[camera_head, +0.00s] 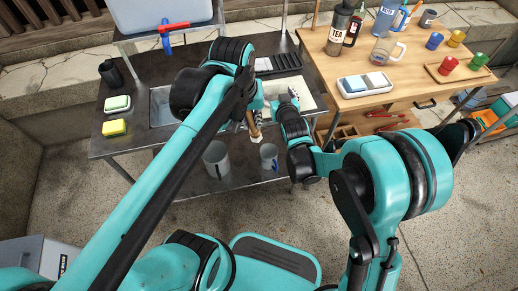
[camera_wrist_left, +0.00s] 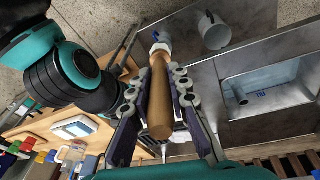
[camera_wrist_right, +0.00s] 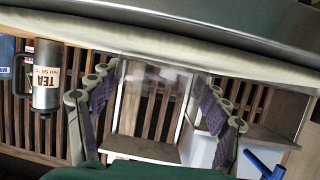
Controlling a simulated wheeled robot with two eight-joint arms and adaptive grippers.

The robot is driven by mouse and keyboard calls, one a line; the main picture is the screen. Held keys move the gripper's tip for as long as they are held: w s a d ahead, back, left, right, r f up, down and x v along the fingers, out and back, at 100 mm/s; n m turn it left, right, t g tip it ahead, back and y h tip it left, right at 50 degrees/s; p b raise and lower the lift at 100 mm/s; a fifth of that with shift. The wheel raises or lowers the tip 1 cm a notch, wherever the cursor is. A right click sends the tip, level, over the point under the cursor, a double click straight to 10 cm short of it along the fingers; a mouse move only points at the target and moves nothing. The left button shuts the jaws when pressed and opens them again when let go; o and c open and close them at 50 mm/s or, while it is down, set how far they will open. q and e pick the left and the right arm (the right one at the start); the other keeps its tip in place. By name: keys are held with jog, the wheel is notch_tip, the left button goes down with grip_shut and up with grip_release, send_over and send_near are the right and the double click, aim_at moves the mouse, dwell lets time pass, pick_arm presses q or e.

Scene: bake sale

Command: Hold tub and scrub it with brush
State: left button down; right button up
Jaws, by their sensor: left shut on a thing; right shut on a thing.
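My left gripper (camera_wrist_left: 160,90) is shut on the wooden handle of a brush (camera_wrist_left: 160,98); the brush's pale head points away from the gripper. In the head view the brush (camera_head: 254,130) hangs over the counter's front edge, below my left wrist. My right gripper (camera_wrist_right: 155,105) is shut on a clear, see-through tub (camera_wrist_right: 148,150), seen between its fingers in the right wrist view. In the head view my right gripper (camera_head: 291,97) is just right of the left one, and the tub is hard to make out there. I cannot tell whether brush and tub touch.
Two grey mugs stand below the front edge. The right wooden table (camera_head: 420,80) carries a tea canister (camera_head: 339,30), a jug and coloured cups.

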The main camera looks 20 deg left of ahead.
pick_arm(q)
jog(key=w+a+r+m+g+h, duration=0.15)
jog(key=w+r, duration=0.25)
jog(key=w, duration=0.6)
jog(key=w+d+r+m+y, duration=0.1)
jog(key=w+r+m, duration=0.25)
jog(key=w, duration=0.75)
notch_tip(320, 180, down, 7)
jog(key=shift+a+f+n, duration=0.2)
jog(key=shift+n, duration=0.1)
jog(key=shift+s+f+h, duration=0.1)
jog(key=shift+f+h, duration=0.15)
jog(key=shift+f, duration=0.4)
jog(key=shift+a, duration=0.1)
jog(key=shift+w+d, duration=0.35)
jog(key=shift+d, duration=0.4)
dwell(3.1)
